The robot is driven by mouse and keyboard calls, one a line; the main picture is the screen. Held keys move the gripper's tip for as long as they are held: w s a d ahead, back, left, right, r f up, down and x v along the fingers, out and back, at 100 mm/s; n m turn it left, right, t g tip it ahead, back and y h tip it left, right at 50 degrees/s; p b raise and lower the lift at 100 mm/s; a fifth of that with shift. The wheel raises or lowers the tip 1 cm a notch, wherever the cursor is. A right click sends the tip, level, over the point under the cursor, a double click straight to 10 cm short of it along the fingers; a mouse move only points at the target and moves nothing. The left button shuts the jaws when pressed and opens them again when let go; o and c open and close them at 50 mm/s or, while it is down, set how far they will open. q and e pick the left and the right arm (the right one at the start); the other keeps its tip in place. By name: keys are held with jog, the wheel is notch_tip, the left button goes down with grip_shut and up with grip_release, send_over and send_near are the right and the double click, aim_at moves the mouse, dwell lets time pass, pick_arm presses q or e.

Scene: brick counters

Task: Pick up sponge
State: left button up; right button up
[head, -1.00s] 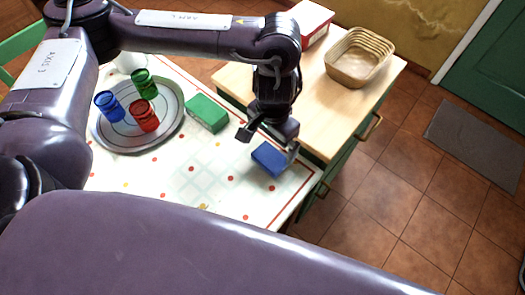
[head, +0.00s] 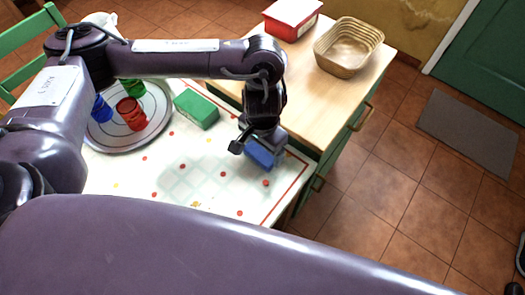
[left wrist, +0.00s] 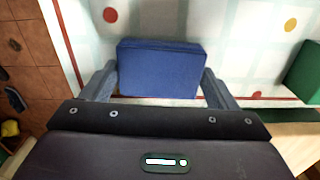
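A blue block-shaped sponge (head: 259,156) lies on the patterned tablecloth near the table's right edge. It also shows in the left wrist view (left wrist: 160,68), with its near end between my fingers. My left gripper (left wrist: 160,76) is open, with one finger on each side of the blue sponge. I cannot tell whether either finger touches it. In the head view my left gripper (head: 256,150) is over the sponge and partly hides it. A green block (head: 197,109), perhaps another sponge, lies to the left and farther back. My right gripper is not in view.
A round metal tray (head: 120,146) with red, blue and green glasses stands left on the table. A wooden-topped counter (head: 300,100) adjoins at the back right, bearing a wicker basket (head: 347,62) and a red box (head: 288,22). The cloth's front middle is clear.

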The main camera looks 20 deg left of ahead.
aim_at(263, 151)
pick_arm(q)
jog(key=shift+c, duration=0.7)
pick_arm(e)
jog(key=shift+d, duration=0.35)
pick_arm(q)
jog(key=shift+r, duration=0.1)
jog(key=shift+r, duration=0.3)
notch_tip(263, 151, up, 19)
jog(key=p, duration=0.4)
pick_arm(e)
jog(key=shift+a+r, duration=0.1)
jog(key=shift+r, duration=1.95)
pick_arm(q)
jog(key=shift+r, duration=0.1)
